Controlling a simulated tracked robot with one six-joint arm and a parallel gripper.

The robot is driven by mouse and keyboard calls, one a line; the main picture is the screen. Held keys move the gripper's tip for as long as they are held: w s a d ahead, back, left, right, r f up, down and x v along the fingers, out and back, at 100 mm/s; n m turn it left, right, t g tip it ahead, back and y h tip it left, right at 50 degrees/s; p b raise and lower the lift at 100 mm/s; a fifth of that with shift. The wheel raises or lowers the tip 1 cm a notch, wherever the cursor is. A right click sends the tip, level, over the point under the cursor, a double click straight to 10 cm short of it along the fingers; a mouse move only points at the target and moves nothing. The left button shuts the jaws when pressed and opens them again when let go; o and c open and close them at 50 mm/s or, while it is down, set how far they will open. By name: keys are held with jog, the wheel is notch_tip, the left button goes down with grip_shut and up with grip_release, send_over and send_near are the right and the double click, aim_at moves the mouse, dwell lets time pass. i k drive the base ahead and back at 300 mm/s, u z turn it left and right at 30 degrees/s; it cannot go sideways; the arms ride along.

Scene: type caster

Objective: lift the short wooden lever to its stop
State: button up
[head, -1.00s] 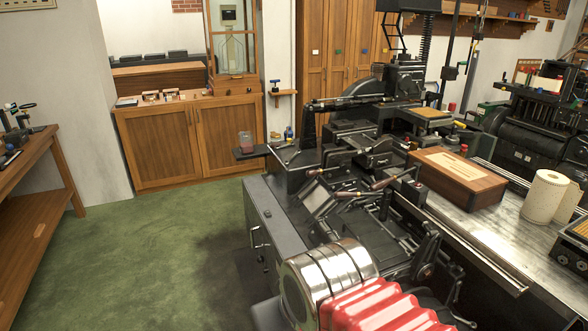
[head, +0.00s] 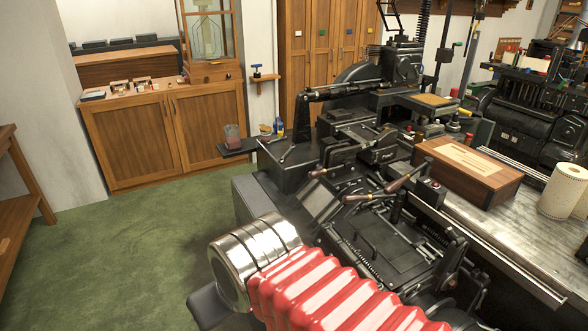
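Several levers with brown wooden grips stick out of the black casting machine (head: 375,240). One wooden grip (head: 317,173) is at the left, on a thin dark rod. Another wooden grip (head: 356,198) lies nearly level further right, and a third wooden grip (head: 395,185) slants upward just beside it. I cannot tell for sure which of them is the short lever. My arm's silver and red sections cover the lower middle of the view, in front of the machine's lower front. The fingers of my gripper do not show.
A wooden box (head: 468,170) and a paper roll (head: 562,192) stand on the metal bench at right. Green floor (head: 130,245) is clear at left.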

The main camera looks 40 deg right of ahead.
aim_at(347, 164)
jog(key=u, duration=0.2)
jog(key=i, duration=1.3)
jog(key=u, duration=0.15)
